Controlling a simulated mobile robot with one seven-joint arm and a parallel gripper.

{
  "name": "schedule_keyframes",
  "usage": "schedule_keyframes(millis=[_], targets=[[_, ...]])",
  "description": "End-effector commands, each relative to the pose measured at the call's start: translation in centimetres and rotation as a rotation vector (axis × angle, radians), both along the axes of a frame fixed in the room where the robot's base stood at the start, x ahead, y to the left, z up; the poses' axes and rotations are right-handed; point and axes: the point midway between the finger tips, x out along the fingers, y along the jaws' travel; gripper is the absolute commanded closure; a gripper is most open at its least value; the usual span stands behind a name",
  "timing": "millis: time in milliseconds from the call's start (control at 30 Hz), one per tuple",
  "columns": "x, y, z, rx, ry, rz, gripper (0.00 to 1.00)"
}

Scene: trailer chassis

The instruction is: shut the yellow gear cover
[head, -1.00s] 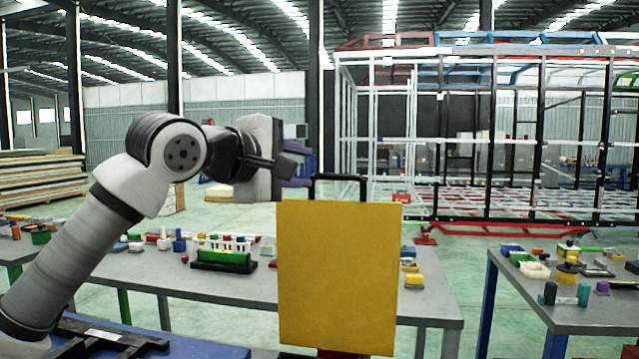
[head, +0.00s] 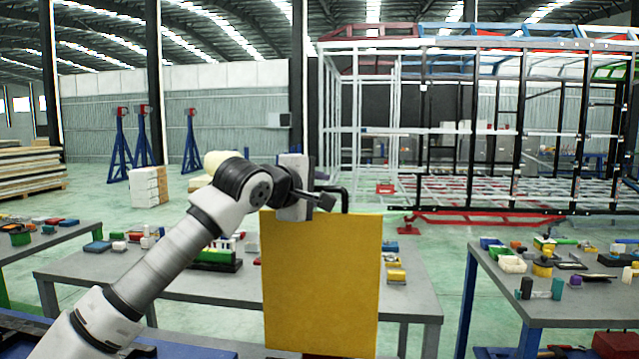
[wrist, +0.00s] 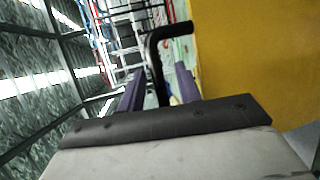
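The yellow gear cover (head: 322,285) is a flat upright panel in the head view, facing me. It fills the right side of the wrist view (wrist: 255,50). A black bent handle (head: 342,192) stands at its top edge. In the wrist view the handle (wrist: 157,58) runs down between the two purple fingers of my gripper (wrist: 159,85), with gaps showing on both sides. My gripper is open at the cover's top left; its fingers are mostly hidden in the head view. What lies behind the cover is hidden.
A grey table (head: 130,268) with several small parts stands behind the cover. Another cluttered table (head: 570,310) is at the right. The trailer frame (head: 470,140) stands beyond. Green floor (head: 100,205) is clear at the back left.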

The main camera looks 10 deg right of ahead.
Motion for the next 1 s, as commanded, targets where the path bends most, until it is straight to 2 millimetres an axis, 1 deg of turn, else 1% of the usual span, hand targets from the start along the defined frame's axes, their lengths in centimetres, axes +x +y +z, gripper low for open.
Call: schedule_keyframes(millis=[267, 300, 500, 567, 867, 1000], targets=[[0.18, -0.14, -0.09, -0.001, 0.001, 0.000, 0.66], [0.17, -0.14, -0.09, -0.001, 0.001, 0.000, 0.67], [0.15, -0.13, -0.06, -0.001, -0.001, 0.000, 0.93], [0.14, -0.13, -0.06, -0.001, -0.001, 0.000, 1.00], [0.10, -0.11, -0.09, -0.001, -0.001, 0.000, 1.00], [-0.22, 0.04, -0.28, -0.005, -0.011, 0.000, 1.00]])
